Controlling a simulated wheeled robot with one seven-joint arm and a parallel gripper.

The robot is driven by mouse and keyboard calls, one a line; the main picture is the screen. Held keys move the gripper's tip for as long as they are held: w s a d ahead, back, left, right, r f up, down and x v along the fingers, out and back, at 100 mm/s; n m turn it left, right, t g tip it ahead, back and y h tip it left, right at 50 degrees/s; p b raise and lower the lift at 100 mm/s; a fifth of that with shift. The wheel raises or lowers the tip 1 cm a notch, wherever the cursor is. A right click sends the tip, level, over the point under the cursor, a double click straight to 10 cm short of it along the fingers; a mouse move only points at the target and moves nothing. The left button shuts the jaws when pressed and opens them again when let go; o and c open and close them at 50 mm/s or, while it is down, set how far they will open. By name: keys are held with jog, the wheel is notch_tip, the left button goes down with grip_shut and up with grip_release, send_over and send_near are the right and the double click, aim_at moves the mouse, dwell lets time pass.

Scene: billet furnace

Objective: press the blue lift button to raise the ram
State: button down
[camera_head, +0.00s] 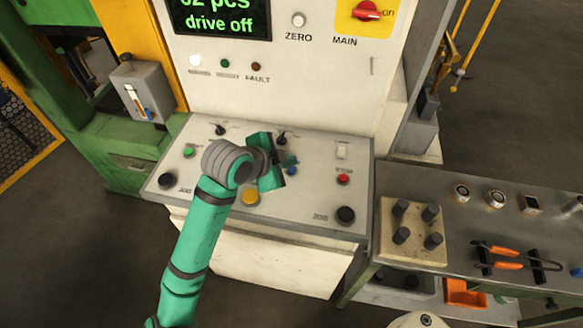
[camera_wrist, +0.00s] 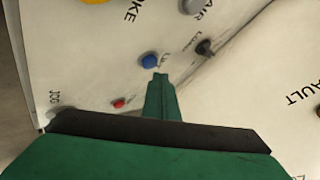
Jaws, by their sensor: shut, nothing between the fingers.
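The blue lift button (camera_head: 291,170) sits on the sloped control panel (camera_head: 219,188), right of the yellow button. It also shows in the wrist view as a round blue cap (camera_wrist: 149,61). My gripper (camera_head: 288,160) is shut and empty over the panel, beside the blue button. In the wrist view, the closed fingertips (camera_wrist: 160,77) point toward the blue button and appear just short of it, slightly to its right. Whether they touch it cannot be told. The button's label is partly hidden by the fingertips. I cannot identify the ram in either view.
A yellow button (camera_head: 250,197), a red button (camera_head: 343,179), a green button (camera_head: 188,151) and black knobs (camera_head: 346,215) share the panel. A dark switch (camera_wrist: 205,47) stands near the fingers. A bench (camera_head: 460,275) with tongs (camera_head: 515,256) lies right.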

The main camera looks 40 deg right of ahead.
jog(key=shift+f, duration=0.2)
jog(key=shift+f, duration=0.2)
jog(key=shift+w+f, duration=0.1)
jog(key=shift+f, duration=0.3)
dwell(0.7)
jog(key=shift+r, duration=0.8)
jog(key=shift+r, duration=0.1)
